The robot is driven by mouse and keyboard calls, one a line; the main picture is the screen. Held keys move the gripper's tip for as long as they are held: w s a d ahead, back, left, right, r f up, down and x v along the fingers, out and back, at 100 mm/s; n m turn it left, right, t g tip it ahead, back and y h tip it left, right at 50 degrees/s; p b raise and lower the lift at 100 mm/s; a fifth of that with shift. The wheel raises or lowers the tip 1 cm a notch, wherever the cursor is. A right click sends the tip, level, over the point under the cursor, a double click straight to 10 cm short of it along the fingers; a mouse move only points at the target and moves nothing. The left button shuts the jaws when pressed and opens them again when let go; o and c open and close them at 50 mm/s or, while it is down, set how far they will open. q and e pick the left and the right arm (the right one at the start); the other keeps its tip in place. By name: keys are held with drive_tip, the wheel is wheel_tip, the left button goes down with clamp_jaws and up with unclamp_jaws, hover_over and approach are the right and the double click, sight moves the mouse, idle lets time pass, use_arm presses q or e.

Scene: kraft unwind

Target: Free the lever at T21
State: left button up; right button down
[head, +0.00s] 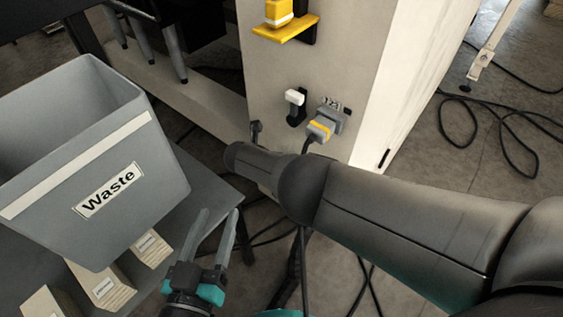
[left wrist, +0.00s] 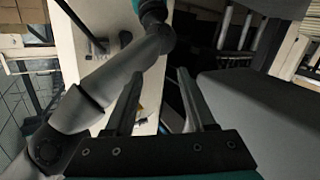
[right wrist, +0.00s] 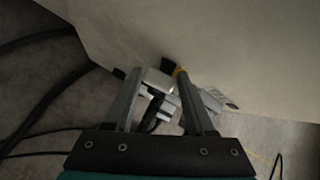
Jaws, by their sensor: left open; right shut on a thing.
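A lever with a white handle (head: 295,97) sits on a black mount on the pale cabinet, beside the label T21 (head: 335,103). A grey connector with a yellow band (head: 322,128) sits just right of and below it, with a dark cable running down behind my right arm. My right gripper is hidden in the head view. In the right wrist view my right gripper (right wrist: 160,78) is shut on a grey-white piece (right wrist: 155,82) with a dark cable by it; which part this is I cannot tell. My left gripper (head: 218,212) is open and empty.
A grey Waste bin (head: 160,185) stands on a dark table at left, with several small labelled boxes (head: 108,285). A yellow fixture (head: 285,28) sticks out higher on the cabinet. Loose cables (head: 525,150) lie on the floor at right. My right arm crosses in front of the cabinet's lower part.

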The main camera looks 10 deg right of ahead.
drive_tip(key=c, duration=0.5)
unclamp_jaws()
drive_tip(key=shift+d, duration=0.2)
drive_tip(key=shift+a, duration=0.1)
use_arm(q)
drive_tip(key=s+a+f+g+y+p, duration=0.2)
drive_tip(key=a+g+p, duration=0.1)
drive_tip(key=a+g, duration=0.2)
drive_tip(key=s+a+f+g+y+p, duration=0.1)
drive_tip(key=s+a+g+y+p, duration=0.2)
drive_tip(key=a+g, duration=0.3)
drive_tip(key=shift+f+y+p, duration=0.3)
drive_tip(key=shift+f+p, duration=0.1)
drive_tip(key=shift+p, duration=0.15)
use_arm(e)
drive_tip(key=shift+v, duration=3.75)
drive_tip(key=shift+c, duration=0.5)
